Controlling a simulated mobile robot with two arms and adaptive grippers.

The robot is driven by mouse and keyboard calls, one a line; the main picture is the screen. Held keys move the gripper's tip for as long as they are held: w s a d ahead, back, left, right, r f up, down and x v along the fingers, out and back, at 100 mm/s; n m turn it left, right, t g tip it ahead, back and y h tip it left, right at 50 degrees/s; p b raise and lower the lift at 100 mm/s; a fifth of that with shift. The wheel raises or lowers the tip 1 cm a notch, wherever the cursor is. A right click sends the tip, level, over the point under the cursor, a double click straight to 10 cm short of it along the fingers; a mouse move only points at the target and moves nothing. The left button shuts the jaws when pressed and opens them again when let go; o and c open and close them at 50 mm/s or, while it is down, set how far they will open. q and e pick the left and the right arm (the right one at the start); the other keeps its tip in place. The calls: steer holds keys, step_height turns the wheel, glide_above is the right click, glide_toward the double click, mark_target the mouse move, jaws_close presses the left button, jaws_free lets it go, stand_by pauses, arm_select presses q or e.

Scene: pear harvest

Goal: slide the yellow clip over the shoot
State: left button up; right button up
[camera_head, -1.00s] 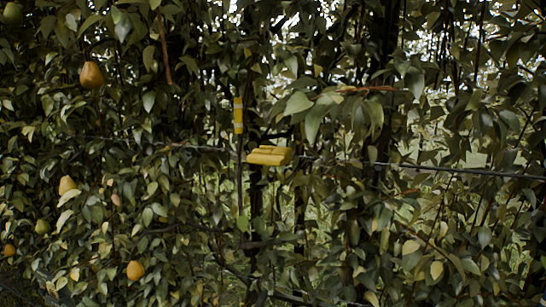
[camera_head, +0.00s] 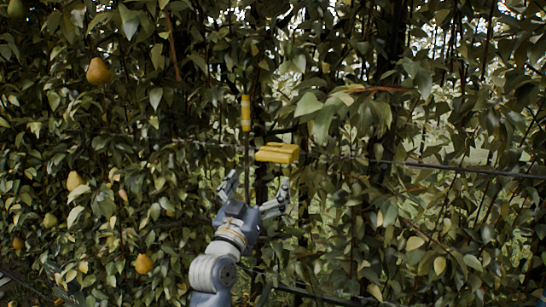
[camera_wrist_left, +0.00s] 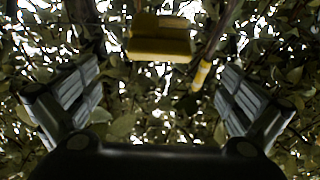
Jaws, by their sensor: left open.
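The yellow clip (camera_head: 277,153) sits at the wire in the middle of the head view, just right of the thin upright shoot. The shoot carries a yellow band (camera_head: 246,113) above the wire. My left gripper (camera_head: 257,183) is open and empty, pointing up just below the clip and the shoot. In the left wrist view the clip (camera_wrist_left: 159,40) is at the top, ahead of and between the spread fingers. The yellow band (camera_wrist_left: 202,75) is right of it, near the right finger. No finger visibly touches the clip. My right gripper is not in view.
A dark horizontal wire (camera_head: 440,167) crosses the foliage. Dense leaves fill both sides, with a leafy branch (camera_head: 368,91) at upper right. Pears hang at the left, including one at the top (camera_head: 98,71) and one lower down (camera_head: 144,264).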

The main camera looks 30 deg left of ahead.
mark_target(271, 161)
arm_select(q)
steer(key=p+x, duration=0.3)
steer(key=x, duration=0.5)
steer(key=shift+w, duration=0.25)
steer(key=shift+w+a+r+p, duration=0.1)
steer(key=shift+w+r+p, duration=0.1)
steer(key=shift+w+p, duration=0.25)
steer(key=shift+w, duration=0.15)
